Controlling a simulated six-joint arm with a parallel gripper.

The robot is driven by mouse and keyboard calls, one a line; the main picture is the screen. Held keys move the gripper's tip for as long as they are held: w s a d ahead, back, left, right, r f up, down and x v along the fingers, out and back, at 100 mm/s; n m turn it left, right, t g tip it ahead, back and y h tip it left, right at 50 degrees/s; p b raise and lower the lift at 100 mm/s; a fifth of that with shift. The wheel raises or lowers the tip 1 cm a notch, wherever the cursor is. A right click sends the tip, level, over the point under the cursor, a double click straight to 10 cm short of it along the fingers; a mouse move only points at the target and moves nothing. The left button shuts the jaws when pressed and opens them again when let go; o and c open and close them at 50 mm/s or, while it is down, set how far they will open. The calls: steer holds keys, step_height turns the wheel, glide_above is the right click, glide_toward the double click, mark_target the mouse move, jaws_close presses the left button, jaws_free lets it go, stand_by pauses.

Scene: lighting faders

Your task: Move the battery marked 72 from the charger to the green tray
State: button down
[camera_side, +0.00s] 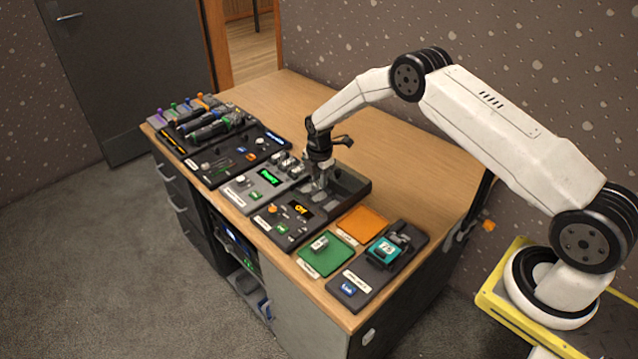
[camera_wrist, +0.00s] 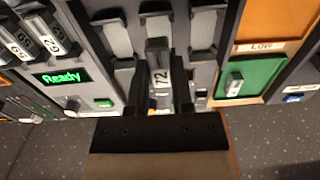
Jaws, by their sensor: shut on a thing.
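The battery marked 72 (camera_wrist: 159,62) is a grey block with a white number label, seen between my fingers in the wrist view. My gripper (camera_side: 320,187) is shut on it, over the back part of the dark charger (camera_side: 283,228) with the orange display. I cannot tell whether the battery is still seated in its slot or lifted. The green tray (camera_side: 322,262) lies to the right of the charger in the side view, with a small grey battery (camera_side: 320,243) on it. The tray also shows at right in the wrist view (camera_wrist: 262,72).
An orange tray (camera_side: 363,222) lies behind the green one. A black stand with a teal numbered block (camera_side: 385,249) is at the right. A panel with a green Ready display (camera_wrist: 62,77) and numbered batteries is at left. The table behind is clear.

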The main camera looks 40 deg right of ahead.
steer(key=shift+r, duration=0.15)
steer(key=shift+r, duration=0.45)
steer(key=shift+r, duration=0.4)
steer(key=shift+r, duration=0.7)
steer(key=shift+r, duration=0.45)
steer(key=shift+r, duration=1.8)
steer(key=shift+s+a, duration=0.1)
